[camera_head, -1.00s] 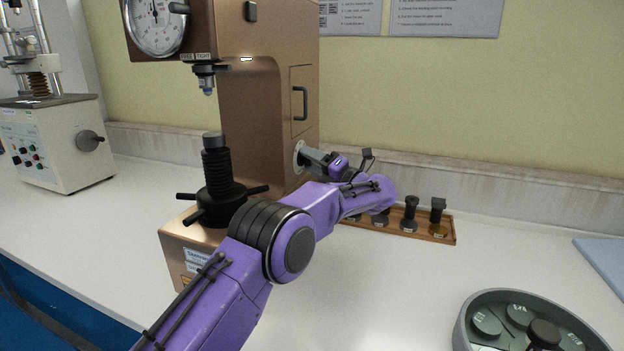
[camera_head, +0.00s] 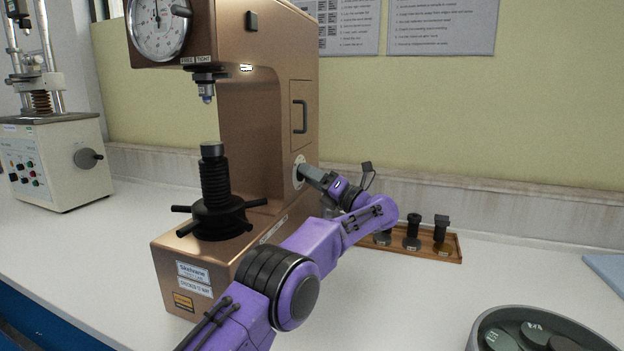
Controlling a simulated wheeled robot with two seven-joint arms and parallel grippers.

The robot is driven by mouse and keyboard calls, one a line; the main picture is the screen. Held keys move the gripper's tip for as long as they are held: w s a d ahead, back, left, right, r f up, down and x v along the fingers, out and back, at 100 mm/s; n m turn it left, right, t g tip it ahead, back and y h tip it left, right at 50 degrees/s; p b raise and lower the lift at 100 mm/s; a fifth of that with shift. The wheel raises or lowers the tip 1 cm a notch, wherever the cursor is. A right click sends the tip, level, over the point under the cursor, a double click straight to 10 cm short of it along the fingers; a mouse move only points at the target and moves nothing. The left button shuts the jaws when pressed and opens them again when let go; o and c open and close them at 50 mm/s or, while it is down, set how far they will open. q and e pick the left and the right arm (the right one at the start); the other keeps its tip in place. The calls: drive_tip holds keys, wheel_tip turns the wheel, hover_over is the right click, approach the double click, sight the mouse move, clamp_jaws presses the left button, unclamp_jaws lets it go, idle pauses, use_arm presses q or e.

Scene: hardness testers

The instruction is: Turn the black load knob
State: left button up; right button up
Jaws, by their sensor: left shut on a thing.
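The bronze hardness tester (camera_head: 262,110) stands in the middle of the bench, with a round dial gauge at upper left. On its right side face is a pale round plate (camera_head: 297,173), where the load knob sits. My left gripper (camera_head: 305,172) reaches this plate from the right and is shut on the black load knob. The fingers hide nearly all of the knob, so its setting cannot be read. My purple left arm crosses in front of the tester's base. My right gripper is not in view.
A black spindle with a spoked handwheel (camera_head: 217,214) stands on the tester's base. A wooden rack (camera_head: 453,249) with black parts lies behind my forearm. A round grey tray (camera_head: 480,325) is at lower right. Another tester (camera_head: 55,165) stands far left. Bench at centre right is clear.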

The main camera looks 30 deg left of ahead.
use_arm(q)
drive_tip(key=shift+r, duration=0.2)
drive_tip(key=o, duration=1)
drive_tip(key=shift+w, duration=0.1)
drive_tip(key=shift+o, duration=0.2)
drive_tip(key=shift+f, duration=0.1)
drive_tip(key=v, duration=1)
drive_tip(key=shift+d+b, duration=0.3)
drive_tip(key=shift+b, duration=0.05)
